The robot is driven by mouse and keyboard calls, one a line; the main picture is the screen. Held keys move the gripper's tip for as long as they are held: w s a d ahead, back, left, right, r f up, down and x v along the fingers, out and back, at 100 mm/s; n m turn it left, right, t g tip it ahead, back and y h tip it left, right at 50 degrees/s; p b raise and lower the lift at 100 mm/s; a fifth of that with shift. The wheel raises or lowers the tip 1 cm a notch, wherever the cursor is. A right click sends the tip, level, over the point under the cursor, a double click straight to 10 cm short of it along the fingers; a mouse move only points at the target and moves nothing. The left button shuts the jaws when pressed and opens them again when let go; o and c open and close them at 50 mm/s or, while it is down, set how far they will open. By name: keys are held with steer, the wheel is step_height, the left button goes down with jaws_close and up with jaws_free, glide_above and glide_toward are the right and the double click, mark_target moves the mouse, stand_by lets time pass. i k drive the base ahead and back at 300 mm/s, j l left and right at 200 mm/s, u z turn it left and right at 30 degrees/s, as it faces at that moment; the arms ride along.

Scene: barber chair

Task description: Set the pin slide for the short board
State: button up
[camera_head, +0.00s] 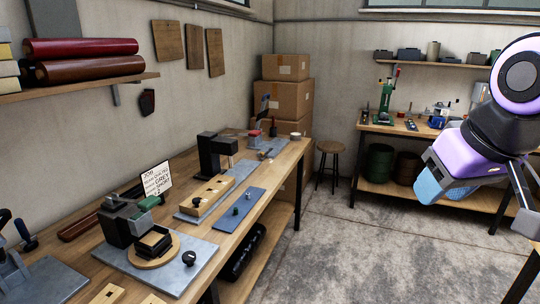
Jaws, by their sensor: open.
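On the long workbench at left, a wooden block with dark holes or pins (207,194) lies on a grey plate. Beside it lies a flat blue-grey strip (243,208) with a small dark knob; I cannot tell which part is the pin slide. A job card (157,178) stands behind, its small text partly readable as "GREY" and "SHORT". Nearer is a fixture with a black block (122,226), a green cylinder and a round wooden disc (153,250). My gripper (478,200) is at the right, open, empty and well away from these parts.
A black upright device (215,155) stands behind the wooden block. Cardboard boxes (288,95) are stacked in the far corner, near a stool (329,150). A second bench (385,128) holds tools at the back right. The concrete floor (340,240) between is clear.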

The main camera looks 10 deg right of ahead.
mark_target(266, 153)
steer(key=i+l, duration=0.25)
steer(key=i, duration=0.2)
steer(key=i+l, duration=0.25)
steer(key=i, duration=0.25)
steer(key=i+l, duration=0.25)
steer(key=i, duration=0.2)
steer(key=i+l, duration=0.25)
steer(key=i, duration=0.25)
steer(key=i+l, duration=0.25)
steer(key=i, duration=0.2)
steer(key=i+l, duration=0.2)
steer(key=i, duration=0.3)
